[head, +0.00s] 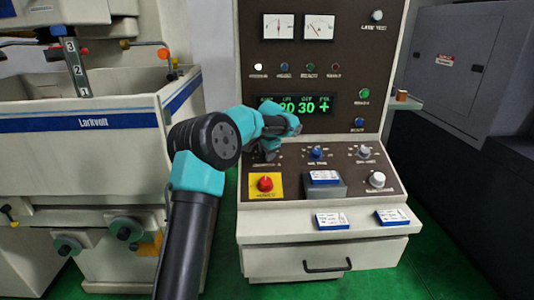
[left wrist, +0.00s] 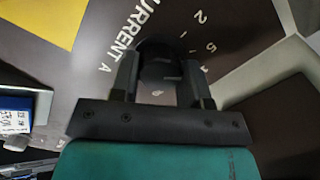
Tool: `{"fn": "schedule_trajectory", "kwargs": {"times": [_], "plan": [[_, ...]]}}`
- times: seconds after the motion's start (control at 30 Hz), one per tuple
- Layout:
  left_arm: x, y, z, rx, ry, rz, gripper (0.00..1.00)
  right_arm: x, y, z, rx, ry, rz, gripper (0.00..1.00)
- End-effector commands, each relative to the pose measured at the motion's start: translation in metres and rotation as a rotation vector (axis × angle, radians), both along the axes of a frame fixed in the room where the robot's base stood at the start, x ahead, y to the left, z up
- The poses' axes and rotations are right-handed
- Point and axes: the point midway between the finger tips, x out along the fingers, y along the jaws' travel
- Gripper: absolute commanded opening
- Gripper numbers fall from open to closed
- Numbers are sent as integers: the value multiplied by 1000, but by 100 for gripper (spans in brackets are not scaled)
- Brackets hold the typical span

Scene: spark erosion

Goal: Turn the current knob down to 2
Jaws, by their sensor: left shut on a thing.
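The current knob (left wrist: 160,62) is black and sits on the dark panel in the left wrist view, beside the printed words CURRENT A. Scale marks and numbers, among them a 2 and a 5, are printed to its upper right. My left gripper (left wrist: 158,76) is shut on the knob, one finger on each side. In the head view my left gripper (head: 266,152) is at the left of the sloping control panel and mostly hides the knob. The knob's pointer setting cannot be read. My right gripper is not in view.
A red button (head: 265,184) on a yellow plate lies just below my gripper. A blue knob (head: 317,153) and a grey knob (head: 363,151) stand to the right. A raised box (head: 326,192) stands on the panel. Cards (head: 332,220) lie on the front ledge.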

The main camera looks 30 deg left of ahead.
Motion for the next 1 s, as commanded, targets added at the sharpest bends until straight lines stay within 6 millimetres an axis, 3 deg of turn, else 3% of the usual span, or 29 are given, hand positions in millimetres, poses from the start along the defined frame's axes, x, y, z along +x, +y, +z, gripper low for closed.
{"fn": "schedule_trajectory", "kwargs": {"times": [0.7, 1.0], "plan": [[0, 1, 0, -191, -127, 631, 18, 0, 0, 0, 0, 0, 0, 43], [0, 1, 1, -245, -162, 808, 18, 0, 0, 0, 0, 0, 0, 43]]}}
